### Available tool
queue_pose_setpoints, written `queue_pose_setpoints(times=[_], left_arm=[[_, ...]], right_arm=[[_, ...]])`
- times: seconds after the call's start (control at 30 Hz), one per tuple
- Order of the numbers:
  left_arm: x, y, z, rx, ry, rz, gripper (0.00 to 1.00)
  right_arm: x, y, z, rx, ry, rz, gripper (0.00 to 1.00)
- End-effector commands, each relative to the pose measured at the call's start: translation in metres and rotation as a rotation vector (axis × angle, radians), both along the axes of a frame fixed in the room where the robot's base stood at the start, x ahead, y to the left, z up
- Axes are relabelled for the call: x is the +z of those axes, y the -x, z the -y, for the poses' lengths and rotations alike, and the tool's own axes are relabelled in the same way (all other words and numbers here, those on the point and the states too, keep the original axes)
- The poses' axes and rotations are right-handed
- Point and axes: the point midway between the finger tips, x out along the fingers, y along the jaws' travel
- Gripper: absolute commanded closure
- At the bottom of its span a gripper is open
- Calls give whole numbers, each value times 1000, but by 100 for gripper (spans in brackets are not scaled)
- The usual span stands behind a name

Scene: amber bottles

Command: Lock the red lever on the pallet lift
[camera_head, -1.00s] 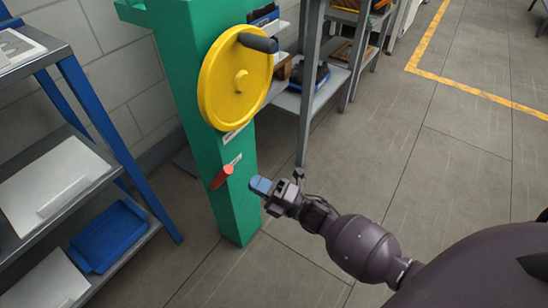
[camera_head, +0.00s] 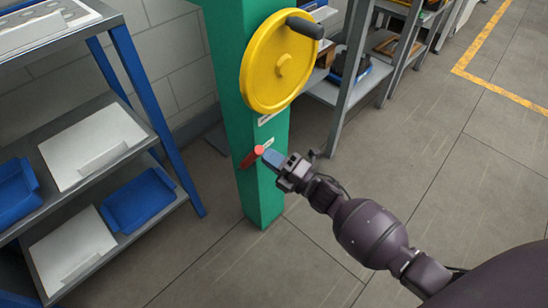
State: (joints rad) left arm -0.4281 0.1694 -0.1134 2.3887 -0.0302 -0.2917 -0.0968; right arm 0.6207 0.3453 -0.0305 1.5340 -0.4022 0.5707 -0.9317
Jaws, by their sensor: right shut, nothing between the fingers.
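The red lever (camera_head: 251,157) is on the front of the green column of the pallet lift (camera_head: 262,203), below the yellow handwheel (camera_head: 279,64). It slants, with its rounded end up and to the right. My right gripper (camera_head: 268,157) is shut and empty. Its blue fingertips are at the right side of the lever's upper end; I cannot tell whether they touch it. My left gripper is not in view.
A shelf rack with a blue frame (camera_head: 130,75) stands at the left, holding blue trays (camera_head: 138,200) and white boards. Grey shelving (camera_head: 349,75) stands behind the column. The grey floor (camera_head: 440,190) at the right is clear.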

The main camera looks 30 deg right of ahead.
Motion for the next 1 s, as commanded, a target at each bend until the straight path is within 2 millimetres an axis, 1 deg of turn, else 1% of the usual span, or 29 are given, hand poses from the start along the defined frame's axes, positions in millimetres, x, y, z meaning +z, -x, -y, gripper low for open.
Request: queue_pose_setpoints(times=[0.03,0.27,0.4,0.77,1.0], left_arm=[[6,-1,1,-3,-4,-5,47],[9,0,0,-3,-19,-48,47],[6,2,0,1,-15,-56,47],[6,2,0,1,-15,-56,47],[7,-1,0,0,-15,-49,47]], right_arm=[[16,-6,-1,0,10,0,100],[28,-22,-7,-2,32,-65,100],[25,-28,-10,-3,31,-74,100],[23,-28,-9,-3,31,-77,100],[22,-24,-1,-1,32,-76,100]])
